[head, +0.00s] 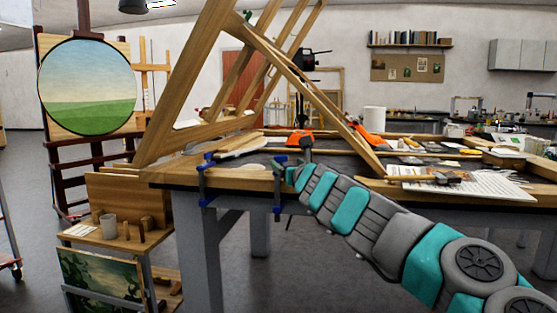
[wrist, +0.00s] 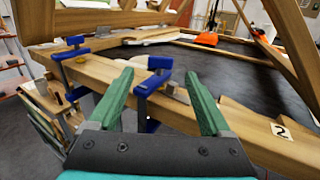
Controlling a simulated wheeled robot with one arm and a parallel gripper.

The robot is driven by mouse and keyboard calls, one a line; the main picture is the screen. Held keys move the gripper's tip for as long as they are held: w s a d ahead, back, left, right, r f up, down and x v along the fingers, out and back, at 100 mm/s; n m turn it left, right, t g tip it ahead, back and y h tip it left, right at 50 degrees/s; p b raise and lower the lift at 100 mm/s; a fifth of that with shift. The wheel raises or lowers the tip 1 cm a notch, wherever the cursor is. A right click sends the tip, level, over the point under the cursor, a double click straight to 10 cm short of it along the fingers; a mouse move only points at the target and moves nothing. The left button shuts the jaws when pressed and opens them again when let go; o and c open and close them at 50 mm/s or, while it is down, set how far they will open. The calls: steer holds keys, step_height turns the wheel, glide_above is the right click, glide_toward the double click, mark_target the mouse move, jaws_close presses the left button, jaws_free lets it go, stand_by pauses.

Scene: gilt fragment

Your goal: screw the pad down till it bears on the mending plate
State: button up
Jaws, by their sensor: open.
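Two blue clamps grip the wooden rail along the near table edge. The left clamp (head: 206,178) also shows in the wrist view (wrist: 72,50). The right clamp (head: 279,188) stands beyond and between my fingertips in the wrist view (wrist: 153,82). My gripper (wrist: 158,74) has green fingers spread apart with nothing held; in the head view its end (head: 291,173) is beside the right clamp. A small grey metal piece (wrist: 174,87) lies by the right clamp; I cannot tell if it is the mending plate. The pad and its contact cannot be made out.
A wooden rail (wrist: 110,75) runs along the table edge, with a "2" label (wrist: 282,131) at right. Tall slanted timbers (head: 190,75) rise over the table. An orange tool (head: 300,138) and papers (head: 480,184) lie on it. A low cart (head: 115,240) stands left.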

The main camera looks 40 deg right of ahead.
mark_target(281, 159)
steer(key=x, duration=0.6)
steer(key=shift+d+f+p, duration=0.1)
steer(key=shift+d+p, duration=0.05)
steer(key=shift+p, duration=0.25)
steer(key=shift+w+d, duration=0.25)
steer(key=shift+w, duration=0.45)
jaws_close()
